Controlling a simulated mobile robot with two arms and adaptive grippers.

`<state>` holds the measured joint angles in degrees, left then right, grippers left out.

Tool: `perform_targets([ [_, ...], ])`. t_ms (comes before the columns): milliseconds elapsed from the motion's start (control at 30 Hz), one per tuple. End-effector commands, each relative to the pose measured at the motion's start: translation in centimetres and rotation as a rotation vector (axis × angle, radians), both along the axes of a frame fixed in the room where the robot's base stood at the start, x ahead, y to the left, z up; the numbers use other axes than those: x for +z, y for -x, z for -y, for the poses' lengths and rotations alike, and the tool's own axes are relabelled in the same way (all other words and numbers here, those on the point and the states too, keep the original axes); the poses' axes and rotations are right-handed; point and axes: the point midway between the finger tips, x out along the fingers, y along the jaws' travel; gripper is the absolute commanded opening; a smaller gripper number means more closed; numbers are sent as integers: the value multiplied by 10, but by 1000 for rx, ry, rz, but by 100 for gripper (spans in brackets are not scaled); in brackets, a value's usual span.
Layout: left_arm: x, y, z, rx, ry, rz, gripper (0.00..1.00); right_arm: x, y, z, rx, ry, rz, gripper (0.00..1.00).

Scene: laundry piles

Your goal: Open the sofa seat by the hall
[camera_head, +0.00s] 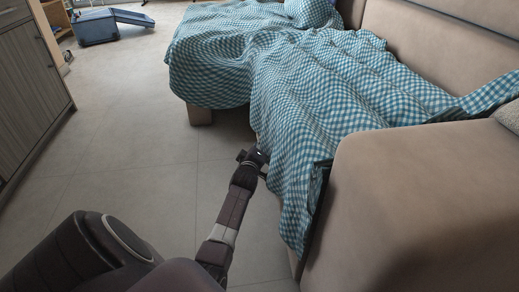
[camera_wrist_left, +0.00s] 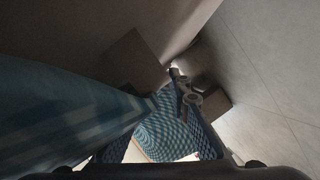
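The beige sofa (camera_head: 380,215) runs along the right of the head view. A blue-and-white checked blanket (camera_head: 330,85) covers its seat and hangs over the front edge, hiding most of the seat front. My left gripper (camera_head: 256,158) is low at the seat's front, beside the hanging cloth. In the left wrist view, blanket cloth (camera_wrist_left: 65,105) fills the left side and partly covers the gripper (camera_wrist_left: 180,95). I cannot tell whether its fingers are apart or touch the seat edge. My right gripper is not in view.
A grey wood cabinet (camera_head: 35,80) stands at the left. An open blue suitcase (camera_head: 97,26) lies on the far floor. A sofa foot (camera_head: 199,115) shows under the far section. The tiled floor (camera_head: 125,150) between cabinet and sofa is clear.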

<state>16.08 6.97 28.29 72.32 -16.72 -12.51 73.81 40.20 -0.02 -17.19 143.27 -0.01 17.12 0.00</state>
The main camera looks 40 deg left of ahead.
Motion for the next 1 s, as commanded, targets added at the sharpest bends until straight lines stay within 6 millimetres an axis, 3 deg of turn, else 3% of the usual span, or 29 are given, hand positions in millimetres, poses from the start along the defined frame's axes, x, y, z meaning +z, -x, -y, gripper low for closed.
perform_targets([
  [100,-2,-6,-4,0,-1,2,17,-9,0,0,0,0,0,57],
  [467,-1,-8,-5,0,-2,1,17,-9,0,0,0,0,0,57],
  [633,-1,-8,-5,0,-2,1,0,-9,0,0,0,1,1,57],
  [1000,-1,-7,-5,1,-1,0,0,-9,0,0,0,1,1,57],
])
